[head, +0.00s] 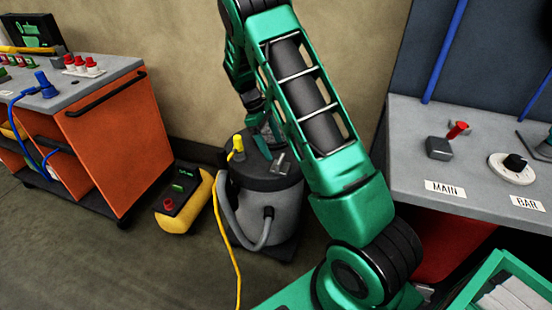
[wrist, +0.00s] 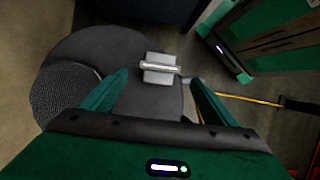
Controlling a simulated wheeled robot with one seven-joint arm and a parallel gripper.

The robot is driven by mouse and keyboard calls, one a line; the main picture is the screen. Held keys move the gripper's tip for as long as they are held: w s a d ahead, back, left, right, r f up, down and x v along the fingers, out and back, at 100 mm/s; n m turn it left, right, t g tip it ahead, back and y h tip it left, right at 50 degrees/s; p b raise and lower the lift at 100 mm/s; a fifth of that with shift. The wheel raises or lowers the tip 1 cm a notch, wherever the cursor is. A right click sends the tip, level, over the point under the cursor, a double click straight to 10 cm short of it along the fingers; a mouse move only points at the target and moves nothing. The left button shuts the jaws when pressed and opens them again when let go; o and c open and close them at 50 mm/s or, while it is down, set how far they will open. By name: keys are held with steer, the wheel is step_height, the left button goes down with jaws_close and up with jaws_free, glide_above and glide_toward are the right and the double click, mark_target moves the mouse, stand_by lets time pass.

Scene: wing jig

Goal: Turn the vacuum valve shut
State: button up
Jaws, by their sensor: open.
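A grey vacuum drum (head: 280,215) with a dark lid (head: 258,178) stands on the floor. A yellow knob or valve (head: 238,146) rises from the lid's left side in the head view. A pale metal bar on a small plate (head: 281,163) sits on the lid, and it also shows in the wrist view (wrist: 160,68). On the bench, a red lever (head: 458,130) stands by the MAIN label. Which part is the vacuum valve I cannot tell for sure. My gripper (wrist: 155,88) is open above the lid, with the metal bar beyond its fingertips; nothing is between the fingers.
A grey bench (head: 400,125) at the right carries a dial (head: 514,165) and a BAR label. An orange cart (head: 110,145) stands at the left. A yellow and black unit (head: 184,202), a grey hose (head: 236,222) and a yellow cable (head: 232,255) lie around the drum.

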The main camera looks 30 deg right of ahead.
mark_target(280, 159)
steer(key=shift+x, duration=3.2)
steer(key=shift+d, duration=0.1)
